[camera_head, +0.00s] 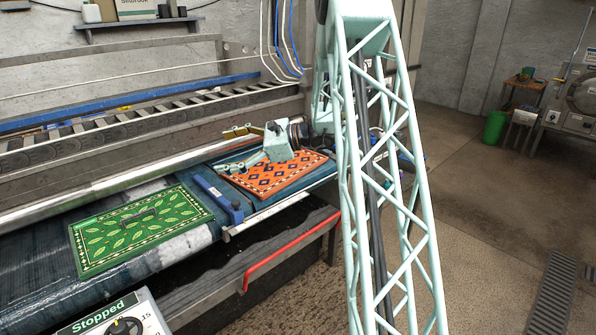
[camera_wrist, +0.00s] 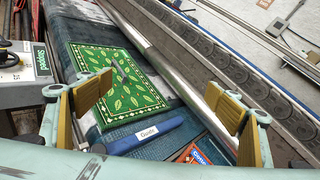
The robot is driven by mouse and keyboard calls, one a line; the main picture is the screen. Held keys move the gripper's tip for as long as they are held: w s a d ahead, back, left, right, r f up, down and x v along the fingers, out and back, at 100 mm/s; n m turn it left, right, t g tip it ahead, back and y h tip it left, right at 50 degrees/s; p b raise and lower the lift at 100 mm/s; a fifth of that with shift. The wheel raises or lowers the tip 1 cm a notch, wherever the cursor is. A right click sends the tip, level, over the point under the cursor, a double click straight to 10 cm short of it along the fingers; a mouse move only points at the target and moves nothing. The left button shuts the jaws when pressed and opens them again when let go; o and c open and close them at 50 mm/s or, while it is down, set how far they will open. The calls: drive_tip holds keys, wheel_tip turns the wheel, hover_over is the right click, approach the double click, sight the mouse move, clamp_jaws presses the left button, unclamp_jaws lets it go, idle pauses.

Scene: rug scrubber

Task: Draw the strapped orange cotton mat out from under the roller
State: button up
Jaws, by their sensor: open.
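The orange mat (camera_head: 288,180), with a dark diamond pattern and pale border, lies flat on the dark blue belt at the right. Its far edge lies near the long silver roller (camera_head: 130,180); my gripper and arm hide part of that edge, and I cannot make out its strap. My gripper (camera_head: 234,150) is open and empty above the mat's far left part. In the wrist view its yellow-padded fingers (camera_wrist: 166,104) stand wide apart, and only a corner of the orange mat (camera_wrist: 187,157) shows low down. The roller (camera_wrist: 172,69) runs past the right finger there.
A green leaf-patterned mat (camera_head: 118,242) with a dark handle-like strap lies left on the belt. A blue guide bar (camera_head: 218,197) stands between the mats. A red rail (camera_head: 290,248) runs along the front. A control box reading "Stopped" (camera_head: 112,318) stands at front left.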

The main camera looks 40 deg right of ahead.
sight(298, 175)
drive_tip(key=d+f+m+t+h, duration=0.2)
drive_tip(key=d+f, duration=0.4)
drive_tip(key=d, duration=0.4)
drive_tip(key=d+f+m+t+h, duration=0.2)
drive_tip(key=d+f+m, duration=0.3)
drive_tip(key=d, duration=0.6)
drive_tip(key=d+f+m+t+h, duration=0.2)
drive_tip(key=d+f+m+h, duration=0.1)
drive_tip(key=d+f, duration=0.5)
drive_tip(key=shift+s+d+f+m+h, duration=0.1)
drive_tip(key=shift+d+m+h, duration=0.15)
drive_tip(key=shift+d, duration=0.65)
drive_tip(key=shift+s+d+m+h, duration=0.15)
drive_tip(key=shift+d+m, duration=0.1)
drive_tip(key=shift+d, duration=0.6)
drive_tip(key=shift+s+d+f+t+h, duration=0.2)
drive_tip(key=shift+d+f+t+h, duration=0.15)
drive_tip(key=shift+d, duration=0.25)
drive_tip(key=shift+w, duration=0.1)
drive_tip(key=shift+w+a+b, duration=0.25)
drive_tip(key=shift+w, duration=2)
drive_tip(key=shift+w+a+b, duration=0.2)
drive_tip(key=shift+w, duration=2.05)
drive_tip(key=shift+w+a+b, duration=0.25)
drive_tip(key=shift+w, duration=2)
drive_tip(key=shift+c, duration=0.2)
drive_tip(key=c, duration=1.1)
